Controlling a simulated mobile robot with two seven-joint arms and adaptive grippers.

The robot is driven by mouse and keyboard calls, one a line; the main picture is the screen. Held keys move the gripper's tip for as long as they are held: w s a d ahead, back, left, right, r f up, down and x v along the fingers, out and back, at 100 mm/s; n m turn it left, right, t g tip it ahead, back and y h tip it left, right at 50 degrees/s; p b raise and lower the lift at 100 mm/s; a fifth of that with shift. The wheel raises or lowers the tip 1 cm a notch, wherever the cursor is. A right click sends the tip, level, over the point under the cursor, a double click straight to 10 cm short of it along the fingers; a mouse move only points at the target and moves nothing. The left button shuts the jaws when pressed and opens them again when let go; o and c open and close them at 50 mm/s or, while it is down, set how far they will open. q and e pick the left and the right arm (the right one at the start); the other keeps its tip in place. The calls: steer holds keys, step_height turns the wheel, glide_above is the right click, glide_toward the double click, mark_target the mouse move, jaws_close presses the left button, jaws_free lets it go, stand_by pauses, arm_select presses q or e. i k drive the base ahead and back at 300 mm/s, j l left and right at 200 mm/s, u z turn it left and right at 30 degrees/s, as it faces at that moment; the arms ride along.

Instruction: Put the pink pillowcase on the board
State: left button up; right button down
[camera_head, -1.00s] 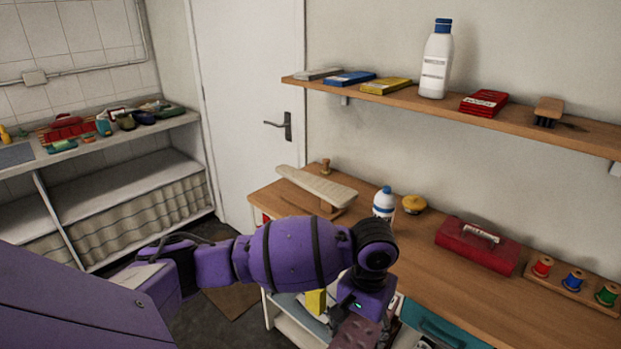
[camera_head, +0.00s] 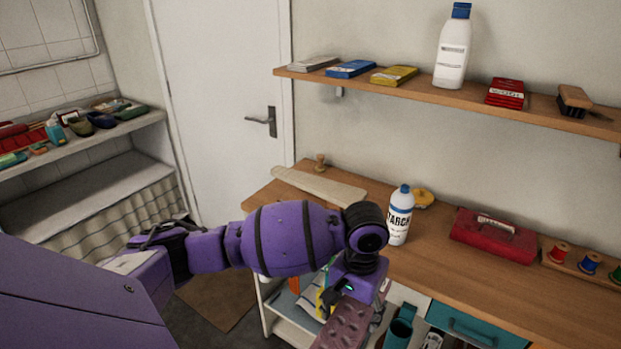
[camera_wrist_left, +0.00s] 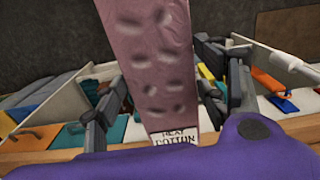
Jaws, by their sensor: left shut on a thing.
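The pink pillowcase (camera_head: 343,328) hangs from my left gripper (camera_head: 356,290), low in front of the table. In the left wrist view the pillowcase (camera_wrist_left: 150,60) is a long, flat, dusky pink piece with darker dimples and a white "cotton" label at its near end. It lies between the two dark fingers of my left gripper (camera_wrist_left: 170,100), which is shut on it. The pale board (camera_head: 318,186) is on the table's far left end, beyond my left arm. My right gripper is not in view.
A starch bottle (camera_head: 399,218) stands right of the board, with a yellow item (camera_head: 423,197) behind it. A wall shelf (camera_head: 430,88) overhangs. Open shelving with items lies below the table.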

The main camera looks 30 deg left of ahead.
mark_target(307, 180)
steer(key=j+z, duration=0.15)
steer(key=j, duration=0.45)
steer(key=j+z, duration=0.15)
steer(key=j, duration=0.45)
steer(key=k+j+z, duration=0.15)
steer(key=j, duration=0.4)
